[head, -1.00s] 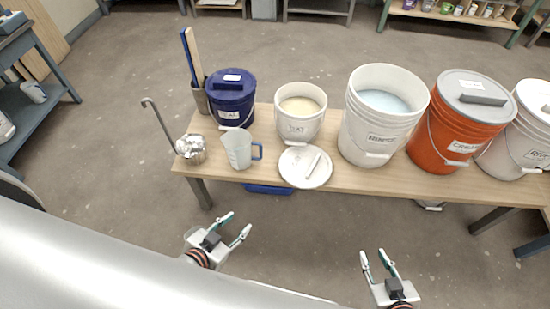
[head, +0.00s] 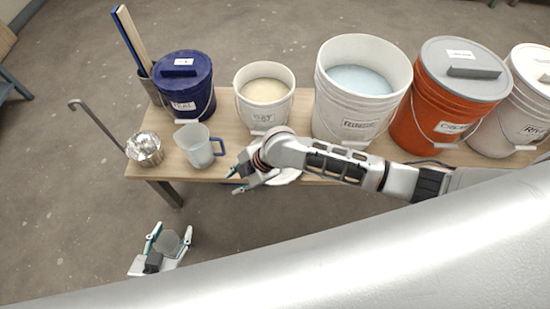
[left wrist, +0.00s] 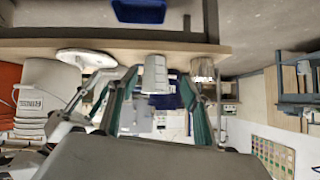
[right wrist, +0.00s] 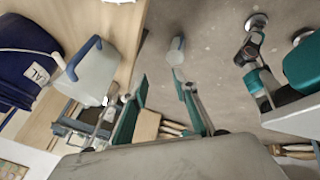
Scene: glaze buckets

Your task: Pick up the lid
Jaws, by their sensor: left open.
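The lid (head: 288,177) is a white disc lying on the front edge of the table. In the head view my right arm covers most of it, including its handle. In the left wrist view the whole lid (left wrist: 86,57) shows at the table edge. My right gripper (head: 233,180) is at the lid's left side, just right of the jug, with its fingers apart and nothing seen between them; I cannot tell its height over the table. My left gripper (head: 170,236) is open in front of the table, lower left, away from the lid.
On the table (head: 222,165) stand a clear jug (head: 198,148) with a blue handle, a metal pot (head: 144,149), a navy lidded bucket (head: 187,85), a cream-filled bucket (head: 264,105), a blue-filled bucket (head: 345,115) and an orange lidded bucket (head: 425,120).

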